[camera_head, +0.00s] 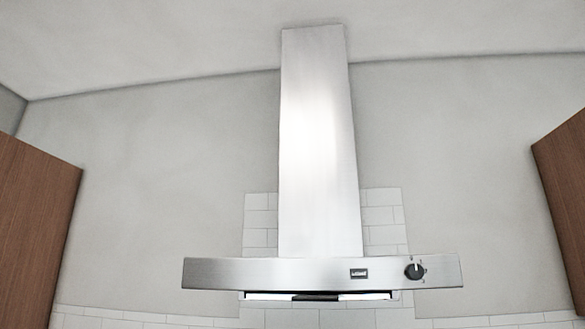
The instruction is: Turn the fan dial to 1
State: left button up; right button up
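The fan dial (414,271) is a round black knob with a light pointer line, on the right part of the range hood's front panel. Small marks surround it, too small to read. The pointer looks roughly upward. The steel range hood (240,272) is a wide flat bar with a tall chimney (318,150) above it. A small dark rectangular switch (359,273) sits left of the dial. Neither of my grippers is in view, and nothing touches the dial.
A brown wooden cabinet (35,230) stands at the left edge and another (565,190) at the right edge. White tiles (382,215) cover the wall behind the hood. The space in front of the hood is clear in this view.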

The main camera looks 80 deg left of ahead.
aim_at(414, 272)
jog(key=u, duration=2.65)
